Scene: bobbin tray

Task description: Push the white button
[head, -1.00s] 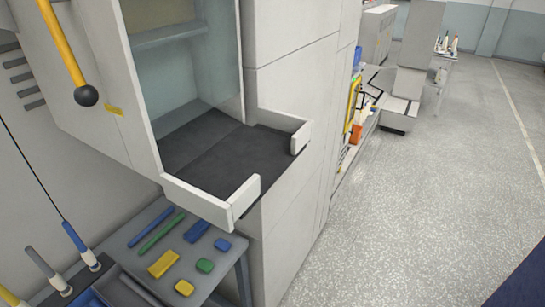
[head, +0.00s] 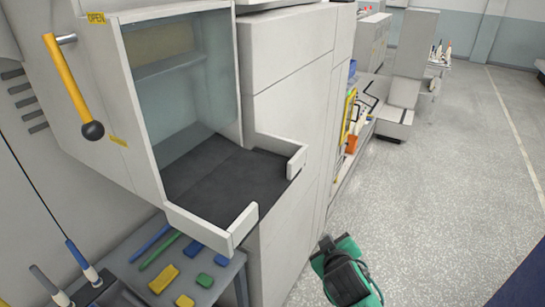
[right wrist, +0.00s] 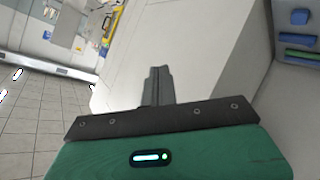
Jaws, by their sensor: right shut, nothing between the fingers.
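I cannot make out a white button in either view. A pale machine cabinet (head: 285,110) fills the middle of the head view, with an open bay above a dark tray floor (head: 225,175). My right gripper (head: 326,242) is low in the head view, just right of the cabinet's side and over the floor. In the right wrist view its dark fingers (right wrist: 157,78) are together and empty, pointing towards a pale panel (right wrist: 205,50). My left gripper is not in view.
A yellow lever (head: 68,80) with a black ball hangs at the cabinet's left. White corner guards (head: 215,228) edge the tray. Below left, a grey table (head: 228,272) holds yellow, green and blue pieces. The floor (head: 450,190) at right is clear.

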